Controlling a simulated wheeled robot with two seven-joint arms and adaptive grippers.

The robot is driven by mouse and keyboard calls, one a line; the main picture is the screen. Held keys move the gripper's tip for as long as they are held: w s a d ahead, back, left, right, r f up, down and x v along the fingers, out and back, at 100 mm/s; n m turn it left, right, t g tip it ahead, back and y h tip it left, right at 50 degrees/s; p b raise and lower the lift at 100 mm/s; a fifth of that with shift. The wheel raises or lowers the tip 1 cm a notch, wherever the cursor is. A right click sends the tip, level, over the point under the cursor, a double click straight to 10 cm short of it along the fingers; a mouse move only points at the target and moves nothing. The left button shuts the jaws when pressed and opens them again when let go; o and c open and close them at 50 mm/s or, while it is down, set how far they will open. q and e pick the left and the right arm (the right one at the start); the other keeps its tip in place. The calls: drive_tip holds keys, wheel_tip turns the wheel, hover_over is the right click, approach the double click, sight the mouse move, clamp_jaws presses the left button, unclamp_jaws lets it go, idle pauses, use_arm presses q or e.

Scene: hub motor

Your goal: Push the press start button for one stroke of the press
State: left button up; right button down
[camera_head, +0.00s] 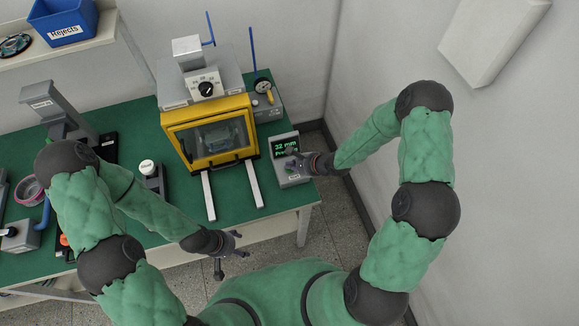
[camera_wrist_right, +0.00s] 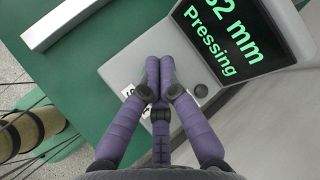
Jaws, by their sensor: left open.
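The press (camera_head: 210,135) has a yellow-framed clear front, which looks closed. Its control box (camera_head: 291,178) stands at the right of the green table, with a display (camera_head: 286,146) reading "32 mm" and "Pressing" in green. My right gripper (camera_head: 293,162) is at the control box. In the right wrist view its fingertips (camera_wrist_right: 158,72) are together over the grey panel, and the start button under them is hidden. I cannot tell whether the tips touch it. My left gripper (camera_head: 232,245) is open and empty in front of the table's front edge.
Two light rails (camera_head: 209,196) stick out in front of the press. A gauge unit (camera_head: 262,87) stands behind the control box. A white-capped container (camera_head: 147,168) is left of the press. A wall is close on the right.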

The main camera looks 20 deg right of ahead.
drive_tip(key=shift+r, duration=0.1)
drive_tip(key=shift+r+p, duration=0.75)
drive_tip(key=shift+p, duration=0.4)
drive_tip(key=shift+r, duration=0.1)
wheel_tip(320, 180, up, 5)
drive_tip(key=p, duration=0.5)
drive_tip(key=shift+p, duration=0.4)
